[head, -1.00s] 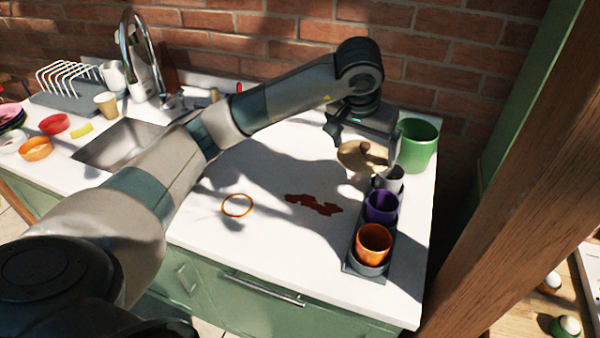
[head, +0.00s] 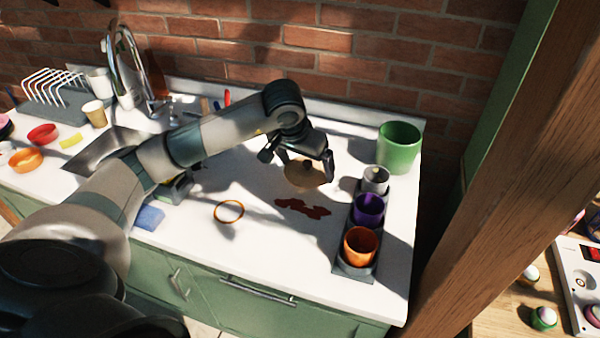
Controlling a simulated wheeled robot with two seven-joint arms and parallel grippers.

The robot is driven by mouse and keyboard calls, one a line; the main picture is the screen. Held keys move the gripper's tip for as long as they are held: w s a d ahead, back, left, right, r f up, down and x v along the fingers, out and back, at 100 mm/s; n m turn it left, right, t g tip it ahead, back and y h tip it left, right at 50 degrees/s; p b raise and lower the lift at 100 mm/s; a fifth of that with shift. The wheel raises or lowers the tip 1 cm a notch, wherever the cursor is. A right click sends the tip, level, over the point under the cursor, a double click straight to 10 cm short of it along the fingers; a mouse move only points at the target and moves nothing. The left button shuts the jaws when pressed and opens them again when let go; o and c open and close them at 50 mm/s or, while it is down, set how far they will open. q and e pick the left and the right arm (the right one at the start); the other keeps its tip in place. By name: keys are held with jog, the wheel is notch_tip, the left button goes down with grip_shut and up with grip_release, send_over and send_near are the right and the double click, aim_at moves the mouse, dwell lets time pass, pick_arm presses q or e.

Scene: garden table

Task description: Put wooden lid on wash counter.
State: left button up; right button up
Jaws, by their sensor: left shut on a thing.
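The wooden lid (head: 306,176) is a round tan disc with a small knob. My left gripper (head: 305,165) points down and is shut on it by the knob. The lid appears to be held just above the white wash counter (head: 285,250), behind the dark red stain; its exact height is hard to tell. My right gripper is not in view.
A dark tray (head: 340,268) with orange, purple and grey cups stands to the right of the lid. A green pot (head: 398,147) is behind it. The sink (head: 98,150) is at left.

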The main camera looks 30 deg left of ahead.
aim_at(298, 172)
pick_arm(q)
jog(key=shift+s+a+f, duration=0.2)
jog(key=shift+a+f, duration=0.25)
jog(key=shift+a, duration=0.3)
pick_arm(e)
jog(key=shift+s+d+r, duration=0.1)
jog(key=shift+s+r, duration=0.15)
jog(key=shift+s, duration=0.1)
pick_arm(q)
jog(key=shift+f+p, duration=0.95)
jog(key=shift+f, duration=1)
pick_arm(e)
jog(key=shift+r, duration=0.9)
pick_arm(q)
jog(key=shift+f, duration=0.15)
jog(key=o, duration=0.8)
jog(key=shift+c, duration=0.2)
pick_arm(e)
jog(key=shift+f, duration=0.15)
